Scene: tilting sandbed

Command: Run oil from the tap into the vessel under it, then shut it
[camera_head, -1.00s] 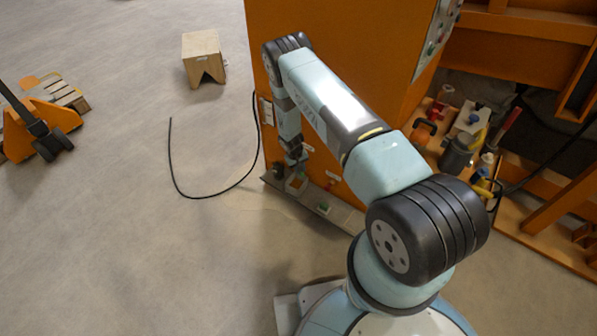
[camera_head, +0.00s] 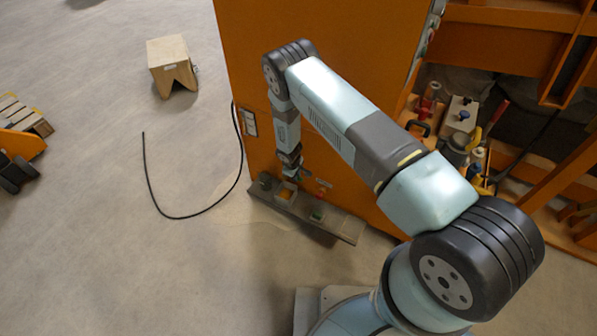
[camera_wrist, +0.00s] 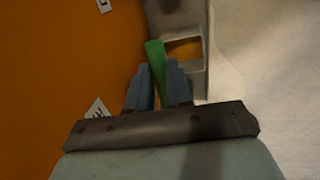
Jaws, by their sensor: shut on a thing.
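My gripper (camera_wrist: 158,76) is shut on a green tap handle (camera_wrist: 155,54), which stands out between the two blue-grey fingers in the wrist view. In the head view my gripper (camera_head: 291,170) is low at the orange cabinet's front, just above a grey ledge. The tap's body and spout are hidden by my gripper. A grey square-rimmed vessel (camera_wrist: 198,82) lies beyond the fingers, with amber-orange inside it. In the head view the vessel (camera_head: 287,192) is small on the ledge below my gripper, orange inside. Whether oil is running cannot be told.
The grey ledge (camera_head: 340,229) runs along the orange cabinet (camera_head: 345,100). A red-handled tap (camera_head: 325,184) and a green item (camera_head: 317,214) are to the right of my gripper. A black cable (camera_head: 170,214) lies on open floor at left. A wooden stool (camera_head: 172,62) stands farther back.

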